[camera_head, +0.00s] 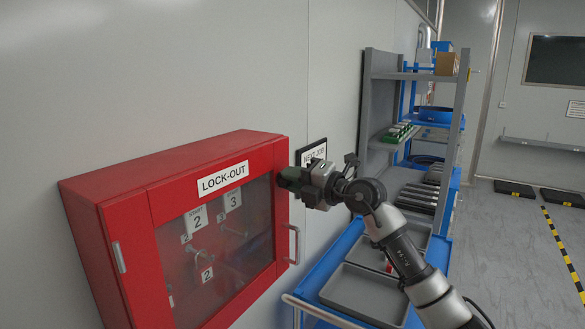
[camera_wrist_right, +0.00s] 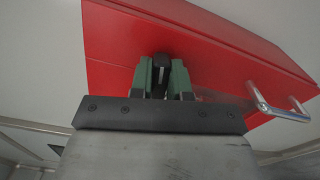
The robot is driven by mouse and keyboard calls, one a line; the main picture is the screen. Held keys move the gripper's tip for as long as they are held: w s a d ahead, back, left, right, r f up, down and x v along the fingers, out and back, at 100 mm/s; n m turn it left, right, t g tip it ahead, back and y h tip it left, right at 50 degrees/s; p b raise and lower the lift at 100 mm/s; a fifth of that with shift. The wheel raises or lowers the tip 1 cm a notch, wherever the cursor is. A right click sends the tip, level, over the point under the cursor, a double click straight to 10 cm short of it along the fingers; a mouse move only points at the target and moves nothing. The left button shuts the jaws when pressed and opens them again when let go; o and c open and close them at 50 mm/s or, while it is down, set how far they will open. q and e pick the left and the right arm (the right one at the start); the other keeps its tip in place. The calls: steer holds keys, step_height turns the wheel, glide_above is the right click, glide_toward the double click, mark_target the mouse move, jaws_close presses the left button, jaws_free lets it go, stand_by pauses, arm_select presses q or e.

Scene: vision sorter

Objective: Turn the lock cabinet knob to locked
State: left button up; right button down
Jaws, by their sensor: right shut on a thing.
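The red lock cabinet (camera_head: 120,195) with its "LOCK-OUT" label hangs on the wall at the left. Its front has a clear window and a metal handle (camera_head: 294,245) at the right side. My right gripper (camera_head: 284,178) is at the upper right of the cabinet front. In the right wrist view my gripper (camera_wrist_right: 162,78) has its two green fingers closed on a black knob (camera_wrist_right: 161,67) on the red face. The gripper hides the knob in the head view. The cabinet handle also shows in the right wrist view (camera_wrist_right: 278,108). My left gripper is not in view.
Behind the window hang tags numbered 2 and 3. A "NEXT JOB" panel (camera_head: 313,152) is on the wall behind my gripper. A blue cart with grey trays (camera_head: 362,291) stands below my right arm. A shelf rack (camera_head: 368,110) stands beyond, with open floor at right.

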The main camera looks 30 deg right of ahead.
steer(key=shift+m+p, duration=0.8)
steer(key=shift+m, duration=0.1)
steer(key=c, duration=1.1)
jaws_free()
steer(key=b+v, duration=0.5)
steer(key=v, duration=0.5)
steer(key=shift+s+d, duration=0.25)
steer(key=shift+s, duration=0.05)
steer(key=shift+f, duration=0.1)
